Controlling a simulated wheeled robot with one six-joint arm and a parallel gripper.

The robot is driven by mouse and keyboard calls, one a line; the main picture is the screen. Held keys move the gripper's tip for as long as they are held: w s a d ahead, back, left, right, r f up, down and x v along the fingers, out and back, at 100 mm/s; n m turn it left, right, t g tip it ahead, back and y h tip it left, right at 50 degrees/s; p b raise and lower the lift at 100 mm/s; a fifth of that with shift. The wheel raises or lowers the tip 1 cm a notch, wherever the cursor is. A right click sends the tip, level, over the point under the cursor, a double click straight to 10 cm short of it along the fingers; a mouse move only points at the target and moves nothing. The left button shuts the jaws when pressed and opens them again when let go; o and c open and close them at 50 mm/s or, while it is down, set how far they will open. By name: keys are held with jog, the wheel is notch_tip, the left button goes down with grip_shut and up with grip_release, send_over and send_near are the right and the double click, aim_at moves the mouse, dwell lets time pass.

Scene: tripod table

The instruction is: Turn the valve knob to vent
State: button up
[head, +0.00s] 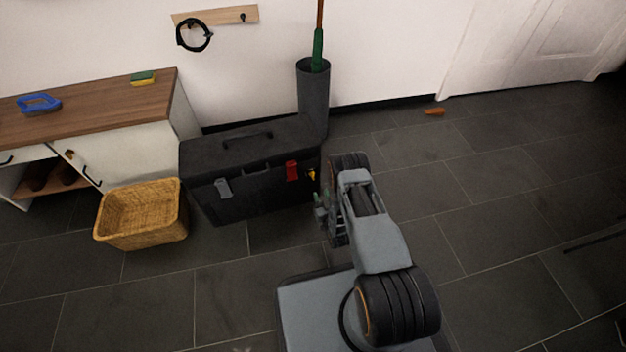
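A large black case (235,195) with a top handle stands on the floor against the wall. Its front has a grey latch (223,187) and a red latch (292,170). A small yellow part (312,175) shows at the right end of the front; it may be the valve knob, but it is too small to tell. My gripper (322,208) is just right of and below this yellow part, close to the case's right front corner. My arm hides part of it. I cannot tell whether it touches anything, or whether its fingers are apart.
A wicker basket (140,240) stands left of the case, by a wood-topped cabinet (95,98). A dark cylindrical bin (314,98) holding a green-handled pole stands behind the case. An orange object (434,112) lies near the door (535,45). The tiled floor at right is mostly clear.

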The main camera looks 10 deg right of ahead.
aim_at(313, 176)
jog(key=w+b, duration=0.3)
jog(key=w, duration=0.6)
jog(key=shift+a, duration=0.4)
jog(key=c, duration=0.6)
